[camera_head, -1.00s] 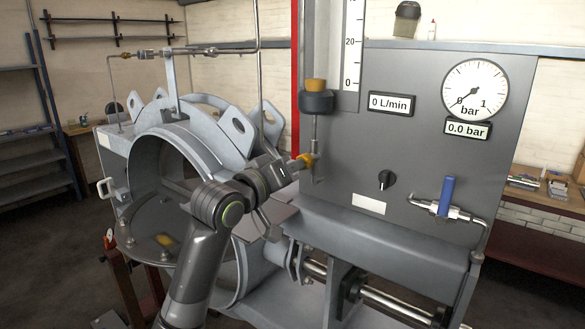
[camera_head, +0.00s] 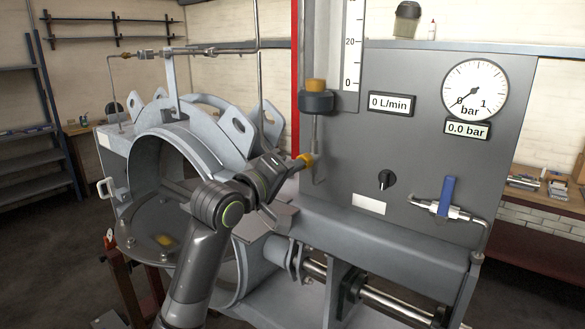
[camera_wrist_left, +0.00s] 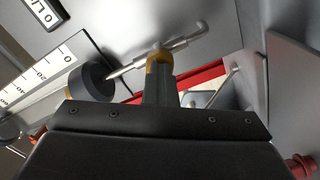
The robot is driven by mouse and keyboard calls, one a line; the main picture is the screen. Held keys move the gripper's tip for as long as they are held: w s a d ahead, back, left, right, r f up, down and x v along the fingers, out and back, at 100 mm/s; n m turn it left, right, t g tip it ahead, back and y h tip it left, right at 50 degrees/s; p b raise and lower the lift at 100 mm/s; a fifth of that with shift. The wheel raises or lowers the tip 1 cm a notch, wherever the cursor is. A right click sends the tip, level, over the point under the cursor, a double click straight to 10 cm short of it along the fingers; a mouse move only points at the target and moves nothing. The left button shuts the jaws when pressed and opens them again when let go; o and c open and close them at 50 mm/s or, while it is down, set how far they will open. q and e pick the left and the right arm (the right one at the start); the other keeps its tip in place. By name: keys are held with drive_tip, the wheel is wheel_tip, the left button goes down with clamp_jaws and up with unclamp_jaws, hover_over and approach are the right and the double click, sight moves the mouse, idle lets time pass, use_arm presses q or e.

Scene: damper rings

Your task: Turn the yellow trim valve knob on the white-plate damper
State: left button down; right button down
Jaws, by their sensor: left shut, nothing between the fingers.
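The yellow knob (camera_head: 306,160) sits on a thin vertical pipe at the left edge of the grey panel, below a dark round collar. In the left wrist view the yellow knob (camera_wrist_left: 153,60) shows behind my fingers, beside a metal cross fitting. My left gripper (camera_head: 294,165) is shut and empty, its tips right at the knob. In the left wrist view the closed fingers (camera_wrist_left: 160,85) cover part of the knob, and I cannot tell whether they touch it. A blank white plate (camera_head: 368,204) is fixed low on the panel. My right gripper is out of view.
A large grey ring housing (camera_head: 200,140) with lugs stands left of my arm. The panel carries a round gauge (camera_head: 474,90), a black knob (camera_head: 386,179) and a blue lever valve (camera_head: 446,196). A grey ledge (camera_head: 390,240) juts out below the panel.

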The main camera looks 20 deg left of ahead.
use_arm(q)
drive_tip(key=c, duration=1.7)
unclamp_jaws()
drive_tip(key=shift+s, duration=0.15)
drive_tip(key=shift+v, duration=0.85)
drive_tip(key=shift+v, duration=3.05)
